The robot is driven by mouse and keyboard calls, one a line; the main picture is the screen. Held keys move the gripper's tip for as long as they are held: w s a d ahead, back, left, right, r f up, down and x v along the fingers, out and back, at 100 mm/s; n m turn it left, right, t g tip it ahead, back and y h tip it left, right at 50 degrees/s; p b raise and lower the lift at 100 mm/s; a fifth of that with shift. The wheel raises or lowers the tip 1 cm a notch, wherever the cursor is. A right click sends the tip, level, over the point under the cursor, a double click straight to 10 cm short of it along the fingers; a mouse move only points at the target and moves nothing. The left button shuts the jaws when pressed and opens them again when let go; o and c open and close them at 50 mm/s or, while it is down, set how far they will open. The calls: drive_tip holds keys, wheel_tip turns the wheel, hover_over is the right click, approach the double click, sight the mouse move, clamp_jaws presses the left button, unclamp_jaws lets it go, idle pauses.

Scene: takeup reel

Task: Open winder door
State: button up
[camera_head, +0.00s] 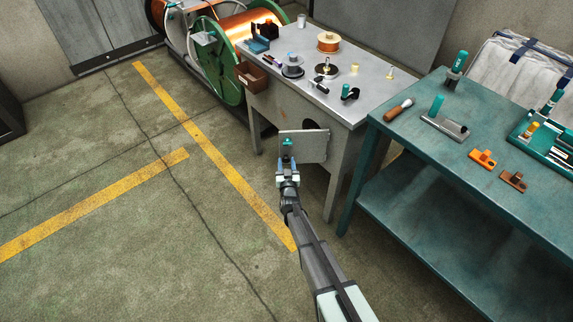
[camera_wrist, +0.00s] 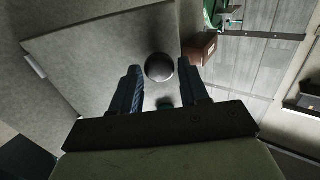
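The winder door is a flat grey panel (camera_head: 312,148) at the front of the grey bench. It stands at an angle, partly open, with a dark opening (camera_head: 314,124) showing above and behind it. A small teal fitting (camera_head: 287,142) is at its left side. My gripper (camera_head: 287,161) is at that side of the door, close to the fitting. In the wrist view, the door panel (camera_wrist: 95,58) fills the upper left. A dark round knob (camera_wrist: 159,67) lies between the fingertips, with a visible gap on each side. The gripper is open; contact with the knob cannot be told.
The grey bench top (camera_head: 305,55) holds a copper spool (camera_head: 328,41) and small parts. A teal workbench (camera_head: 420,115) with tools stands close on the right. A large green reel (camera_head: 222,62) is behind left. The floor on the left is clear.

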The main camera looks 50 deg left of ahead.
clamp_jaws()
drive_tip(key=shift+d, duration=0.2)
idle(0.3)
drive_tip(key=d+n+g+y, duration=0.3)
drive_tip(key=d+n+g, duration=0.4)
drive_tip(key=d+g, duration=0.4)
drive_tip(key=shift+s+d+n, duration=0.15)
drive_tip(key=shift+n, duration=0.15)
idle(0.4)
idle(0.4)
drive_tip(key=shift+o, duration=1.6)
unclamp_jaws()
